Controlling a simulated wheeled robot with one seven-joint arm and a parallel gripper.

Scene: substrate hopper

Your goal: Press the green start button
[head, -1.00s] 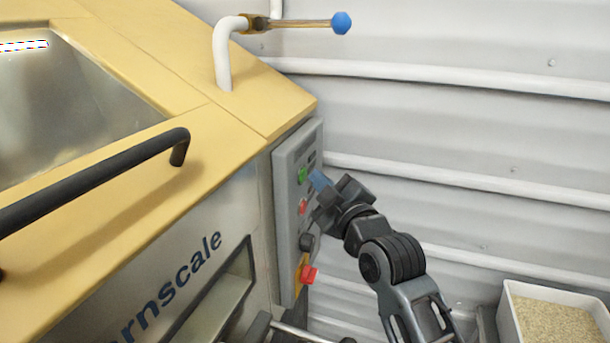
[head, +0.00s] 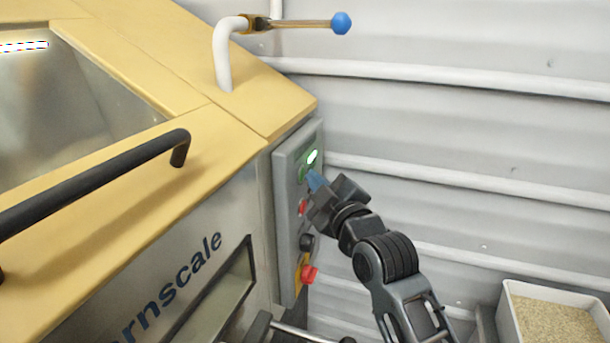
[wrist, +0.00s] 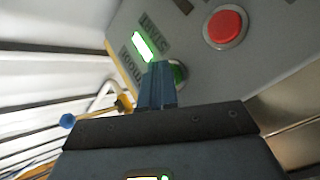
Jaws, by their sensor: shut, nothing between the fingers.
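The green start button (wrist: 179,72) is on the grey control panel (head: 286,200) at the side of the hopper. In the wrist view the blue fingertips of my gripper (wrist: 158,75) are closed together and cover part of the button. They appear to be at the button's face. In the head view my gripper (head: 315,181) meets the panel at the green button (head: 302,174), which is mostly hidden. A lamp (head: 312,157) above the button glows bright whitish green, and it also shows in the wrist view (wrist: 143,46).
A red button (wrist: 226,27) sits beside the green one. Below are a black knob (head: 306,242) and a red emergency stop (head: 309,275) on yellow. A black handle (head: 95,180) crosses the hopper's front. A white bin of grain (head: 508,312) stands lower right.

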